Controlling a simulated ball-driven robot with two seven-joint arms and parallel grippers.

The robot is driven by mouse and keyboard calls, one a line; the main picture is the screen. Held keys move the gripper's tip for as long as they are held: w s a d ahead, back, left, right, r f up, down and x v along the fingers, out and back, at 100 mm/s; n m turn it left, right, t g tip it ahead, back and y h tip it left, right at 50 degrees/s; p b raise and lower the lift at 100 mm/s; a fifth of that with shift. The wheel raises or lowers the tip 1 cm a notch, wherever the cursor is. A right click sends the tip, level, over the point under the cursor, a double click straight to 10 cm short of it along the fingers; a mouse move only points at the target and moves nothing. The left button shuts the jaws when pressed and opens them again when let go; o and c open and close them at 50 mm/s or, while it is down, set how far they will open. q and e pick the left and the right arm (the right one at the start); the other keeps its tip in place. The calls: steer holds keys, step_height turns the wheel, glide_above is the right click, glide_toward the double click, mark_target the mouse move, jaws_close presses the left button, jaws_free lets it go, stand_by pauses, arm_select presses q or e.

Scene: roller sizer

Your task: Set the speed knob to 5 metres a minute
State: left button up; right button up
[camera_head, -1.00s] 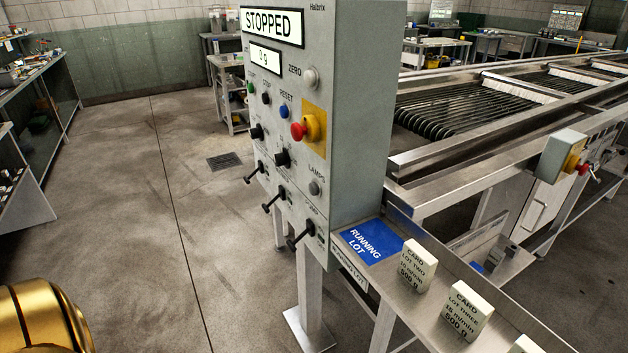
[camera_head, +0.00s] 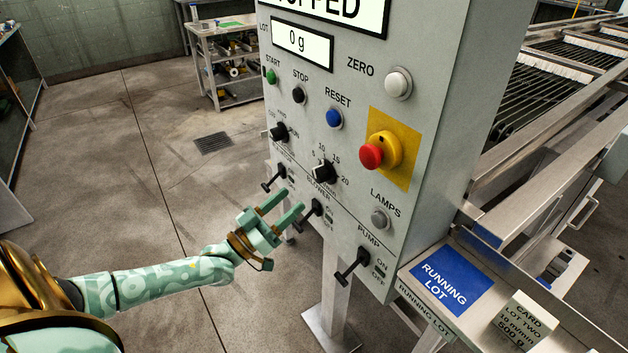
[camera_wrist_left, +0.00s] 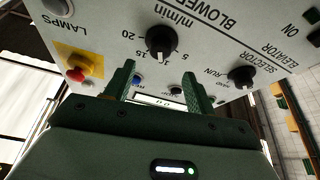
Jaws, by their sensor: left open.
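The speed knob (camera_head: 325,172) is a black knob on the grey control panel (camera_head: 420,120), with a scale of 5, 10, 15 and 20 around it. It also shows in the left wrist view (camera_wrist_left: 160,39), upside down under "m/min". My left gripper (camera_head: 290,206) is open and empty, below and left of the knob in the head view. In the left wrist view its two fingers (camera_wrist_left: 157,74) stand apart, with the knob beyond the gap between them. My right gripper is not in view.
A black selector knob (camera_head: 280,132) is left of the speed knob. A red emergency button (camera_head: 372,156) on yellow is to its right. Black levers, including the pump lever (camera_head: 351,266), stick out below.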

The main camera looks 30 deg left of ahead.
mark_target(316, 178)
arm_select(q)
steer(key=x, duration=0.8)
steer(key=shift+w+d+b, duration=0.1)
steer(key=shift+w+b, duration=0.2)
steer(key=c, duration=1)
